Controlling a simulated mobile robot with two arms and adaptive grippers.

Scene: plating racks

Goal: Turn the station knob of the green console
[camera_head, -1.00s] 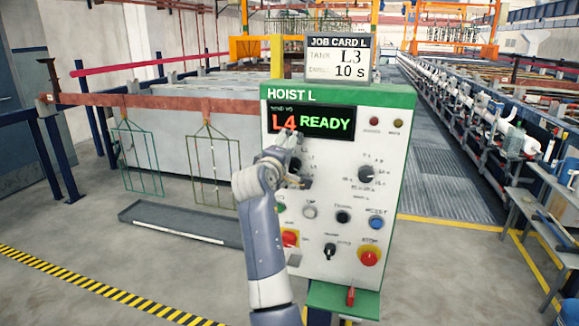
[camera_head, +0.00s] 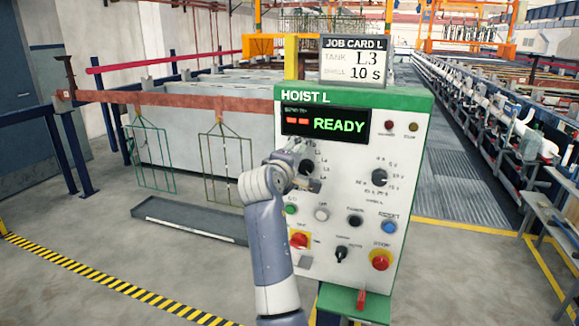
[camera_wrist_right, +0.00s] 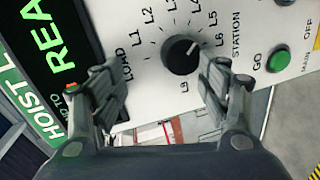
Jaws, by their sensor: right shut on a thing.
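The green console (camera_head: 405,100), labelled HOIST L, has a white panel with knobs and buttons. Its station knob (camera_wrist_right: 181,58) is black and round with a white pointer line, ringed by the labels LOAD, L1 to L6. The pointer appears to lie between L5 and L6. My right gripper (camera_head: 312,172) is shut on the knob, one finger on each side in the right wrist view (camera_wrist_right: 165,80). In the head view the gripper partly covers the knob. The display (camera_head: 325,122) shows red dashes and READY. My left gripper is not in view.
The job card (camera_head: 355,62) on top reads tank L3, 10 s. Close to the knob are a second dial (camera_head: 380,177), a green GO button (camera_head: 290,209) and a red button (camera_head: 299,240). A red stop button (camera_head: 380,262) sits lower right.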

